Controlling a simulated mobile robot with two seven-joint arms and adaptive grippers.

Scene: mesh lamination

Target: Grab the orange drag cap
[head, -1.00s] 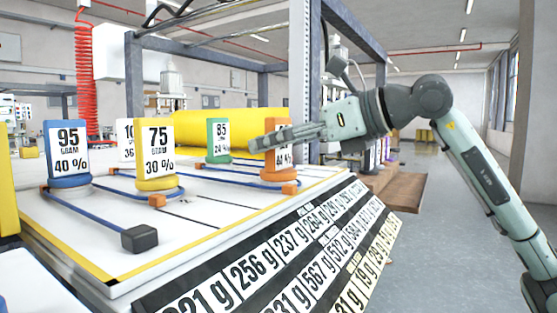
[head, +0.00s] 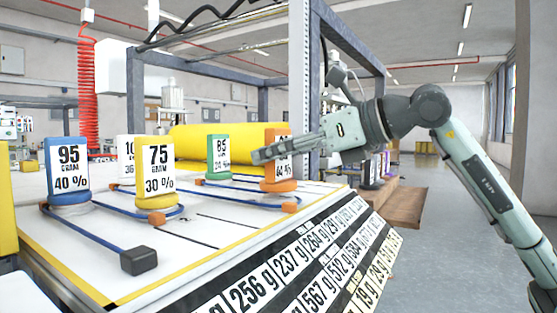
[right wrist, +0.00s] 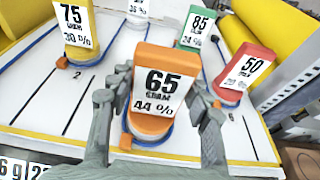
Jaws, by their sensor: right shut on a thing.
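The orange drag cap (head: 278,185) carries a white label. In the right wrist view the cap (right wrist: 150,48) shows "65 gram, 44 %" and looks upright. My right gripper (head: 262,155) reaches it from the right in the head view, and its fingers cover part of the label. In the right wrist view the gripper (right wrist: 158,98) has one finger on each side of the cap and is shut on it. The blue drag (right wrist: 150,142) shows below the cap; I cannot tell whether the two touch. My left gripper is out of view.
Nearby stand the yellow 75 gram cap (head: 157,170), green 85 gram cap (head: 218,155), blue 95 gram cap (head: 68,165) and red 50 gram cap (right wrist: 247,72). A yellow roll (head: 225,135) lies behind. The sloped weight-label board (head: 300,270) edges the white table (head: 190,255).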

